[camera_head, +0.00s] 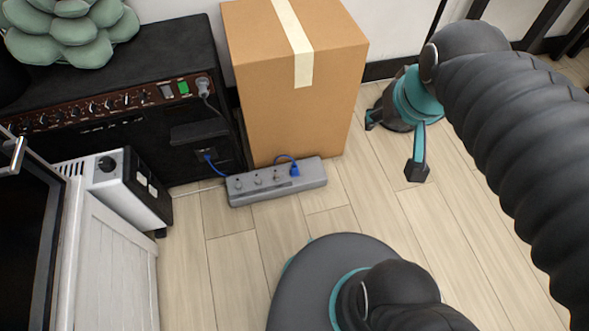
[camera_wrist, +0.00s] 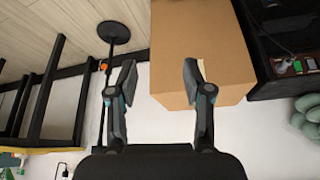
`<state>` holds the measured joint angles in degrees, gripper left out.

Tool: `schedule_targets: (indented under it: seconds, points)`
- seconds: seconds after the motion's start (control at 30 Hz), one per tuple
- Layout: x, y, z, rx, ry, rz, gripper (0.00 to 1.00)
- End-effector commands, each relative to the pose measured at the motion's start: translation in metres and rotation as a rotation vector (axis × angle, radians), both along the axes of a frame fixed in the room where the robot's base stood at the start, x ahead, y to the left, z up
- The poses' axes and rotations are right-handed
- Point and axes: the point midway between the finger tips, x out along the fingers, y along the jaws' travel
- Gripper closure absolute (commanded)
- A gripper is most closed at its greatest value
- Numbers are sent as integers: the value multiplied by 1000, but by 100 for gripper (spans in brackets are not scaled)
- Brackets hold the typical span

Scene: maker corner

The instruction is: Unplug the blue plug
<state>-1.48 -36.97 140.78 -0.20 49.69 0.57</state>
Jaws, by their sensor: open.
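The blue plug (camera_head: 295,170) sits in the right end of a grey power strip (camera_head: 250,188) on the floor, in front of a cardboard box. A short blue cord arches from it toward the back of the strip. Another piece of blue cord (camera_head: 209,157) shows at the black amplifier; I cannot tell whether both are one cord. My gripper (camera_head: 394,146) is open and empty, right of the box and apart from the plug. In the wrist view my gripper (camera_wrist: 159,80) has its fingers spread, with the box behind the right finger. The plug is not visible there.
The cardboard box (camera_head: 300,115) stands right behind the strip. The amplifier (camera_head: 110,125), a white cabinet (camera_head: 112,255) and a white-and-black unit (camera_head: 130,185) fill the left. Plank floor (camera_head: 235,255) in front of the strip is clear, up to my base.

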Motion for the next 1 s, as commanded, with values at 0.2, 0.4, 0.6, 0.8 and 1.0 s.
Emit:
schedule_targets:
  seconds: [0.2, 0.4, 0.6, 0.8, 1.0]
  points:
    - [60, 14, -21, -2, 70, 37, 50]
    - [115, 31, -52, -4, 128, 69, 50]
    - [165, 52, -98, -11, 185, 103, 50]
    - [207, 75, -158, -18, 243, 135, 50]
    - [240, 100, -230, -29, 299, 168, 50]
